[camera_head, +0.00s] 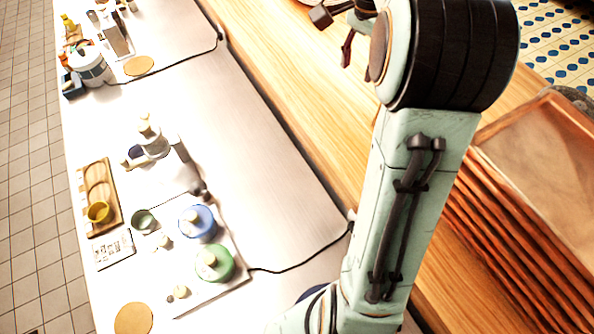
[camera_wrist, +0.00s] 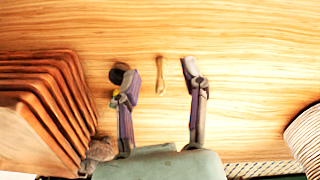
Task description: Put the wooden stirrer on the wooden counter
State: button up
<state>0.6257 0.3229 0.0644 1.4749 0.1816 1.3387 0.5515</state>
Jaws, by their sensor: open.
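The wooden stirrer (camera_wrist: 160,78) shows in the wrist view as a small, slim brown piece against the wooden counter (camera_wrist: 240,105). It appears to lie on the counter, between my fingers in the picture and apart from both. My gripper (camera_wrist: 156,72) is open and empty, with one finger on each side of it. In the head view my gripper (camera_head: 336,30) is at the top, over the wooden counter (camera_head: 268,75). I cannot make out the stirrer in the head view.
A stack of copper-brown trays (camera_head: 535,185) stands on the counter; it also shows at the left in the wrist view (camera_wrist: 45,100). Round stacked items (camera_wrist: 306,135) stand at the right there. A pale worktop (camera_head: 255,150) with cups and jars runs alongside. Counter around the stirrer is clear.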

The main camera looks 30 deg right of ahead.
jog(key=s+a+n, duration=0.3)
jog(key=a+n, duration=0.1)
jog(key=a, duration=0.3)
jog(key=s+a+n, duration=0.3)
jog(key=a, duration=0.4)
jog(key=s+a+f+n, duration=0.2)
jog(key=s+a+n, duration=0.2)
jog(key=s+a, duration=0.1)
jog(key=s+a+f+n+y, duration=0.1)
jog(key=s+a+f+n, duration=0.2)
jog(key=s+a+n, duration=0.2)
jog(key=s, duration=0.3)
jog(key=shift+s+f, duration=0.15)
jog(key=shift+f, duration=0.2)
